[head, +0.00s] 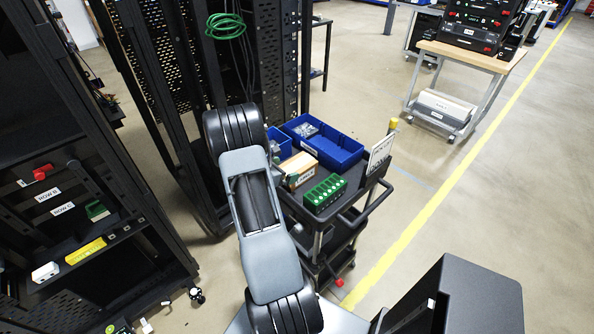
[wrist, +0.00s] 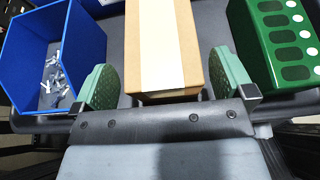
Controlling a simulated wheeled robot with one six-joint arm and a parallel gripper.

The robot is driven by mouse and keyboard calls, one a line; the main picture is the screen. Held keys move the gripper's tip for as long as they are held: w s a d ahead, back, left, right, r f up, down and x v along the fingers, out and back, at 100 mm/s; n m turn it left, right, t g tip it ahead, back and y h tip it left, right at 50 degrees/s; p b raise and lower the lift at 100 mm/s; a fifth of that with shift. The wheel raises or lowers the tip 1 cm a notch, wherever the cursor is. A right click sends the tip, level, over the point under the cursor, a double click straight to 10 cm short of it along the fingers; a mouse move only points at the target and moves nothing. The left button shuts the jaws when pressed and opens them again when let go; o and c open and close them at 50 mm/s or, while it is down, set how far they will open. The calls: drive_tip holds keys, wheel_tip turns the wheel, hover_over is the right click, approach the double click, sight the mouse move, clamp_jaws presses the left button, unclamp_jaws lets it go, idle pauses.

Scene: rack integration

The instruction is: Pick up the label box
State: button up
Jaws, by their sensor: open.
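The label box is a brown cardboard carton with a pale tape strip. It sits on the dark cart top, and in the head view (head: 299,166) a white label shows on its side. In the wrist view the label box (wrist: 184,45) lies between the two green fingers of my gripper (wrist: 166,82). My gripper is open, with one finger to each side of the box's near end. A gap shows on the left; the right finger is close to the box, and I cannot tell whether it touches. In the head view my arm hides the fingers.
A blue bin (wrist: 42,50) with small metal parts stands left of the box, and a green slotted block (wrist: 285,40) stands right. A larger blue bin (head: 322,140) is at the cart's back. The cart handle (head: 372,205) and a black rack (head: 75,170) are nearby.

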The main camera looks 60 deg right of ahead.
sight(293, 167)
drive_tip(key=shift+p+x, duration=0.4)
drive_tip(key=shift+x, duration=1.5)
drive_tip(key=c, duration=0.7)
drive_tip(key=shift+r, duration=0.2)
drive_tip(key=shift+c, duration=0.2)
